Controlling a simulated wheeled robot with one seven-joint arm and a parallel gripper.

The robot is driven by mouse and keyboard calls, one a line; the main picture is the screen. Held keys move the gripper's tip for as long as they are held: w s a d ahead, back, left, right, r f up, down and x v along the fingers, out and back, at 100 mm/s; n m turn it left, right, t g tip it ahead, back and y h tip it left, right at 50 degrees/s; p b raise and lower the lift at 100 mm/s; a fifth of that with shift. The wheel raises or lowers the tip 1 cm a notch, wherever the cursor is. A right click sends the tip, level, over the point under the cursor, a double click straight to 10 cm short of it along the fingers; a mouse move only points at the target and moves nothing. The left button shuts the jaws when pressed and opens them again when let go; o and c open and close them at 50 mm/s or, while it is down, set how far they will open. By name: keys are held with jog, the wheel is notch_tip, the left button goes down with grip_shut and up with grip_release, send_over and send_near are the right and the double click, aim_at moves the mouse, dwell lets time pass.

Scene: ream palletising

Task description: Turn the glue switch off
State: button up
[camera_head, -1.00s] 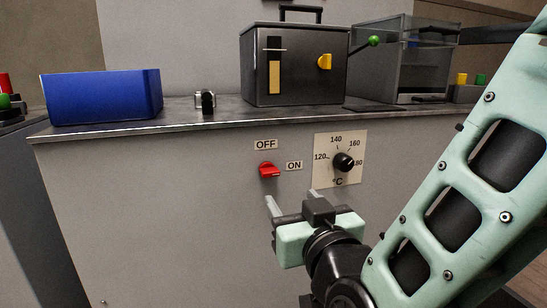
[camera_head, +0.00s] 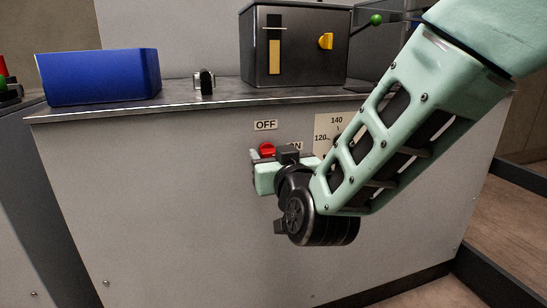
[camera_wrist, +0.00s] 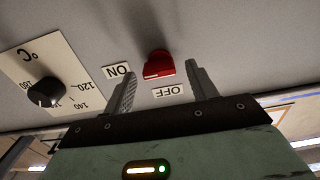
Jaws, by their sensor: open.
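The red glue switch (camera_head: 267,149) is on the cabinet's front panel, below the OFF label (camera_head: 265,125). The ON label (camera_head: 296,146) to its right is partly covered by my gripper. The switch handle seems to lie sideways, towards ON; its exact angle is hard to tell. My gripper (camera_head: 266,157) is just in front of and slightly below the switch. In the wrist view, the open fingers of my gripper (camera_wrist: 161,72) stand on either side of the red switch (camera_wrist: 158,64), with gaps between. I cannot tell any contact.
A temperature dial (camera_wrist: 45,92) sits beside the switch, mostly hidden behind my arm in the head view. On the cabinet top (camera_head: 180,103) stand a blue bin (camera_head: 100,77), a small clamp-like part (camera_head: 204,82) and a dark box (camera_head: 295,45) with a yellow knob.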

jog(key=c, duration=1)
jog(key=shift+r+n+p, duration=0.1)
jog(key=shift+n+p, duration=0.2)
jog(key=shift+p, duration=0.05)
jog(key=n+p, duration=0.2)
jog(key=shift+r+n+p, duration=0.15)
jog(key=shift+n+p, duration=0.2)
jog(key=shift+n, duration=0.05)
jog(key=n+p, duration=0.4)
jog(key=n, duration=0.1)
jog(key=shift+a+p, duration=0.2)
jog(key=shift+p, duration=0.2)
jog(key=n+p, duration=0.5)
jog(key=shift+a+n, duration=0.1)
jog(key=shift+n, duration=0.3)
jog(key=shift+f+n+p, duration=0.15)
jog(key=shift+n+p, duration=0.7)
jog(key=shift+n, duration=0.05)
jog(key=shift+f+n+p, duration=0.15)
jog(key=shift+n+p, duration=0.65)
jog(key=shift+n, duration=0.1)
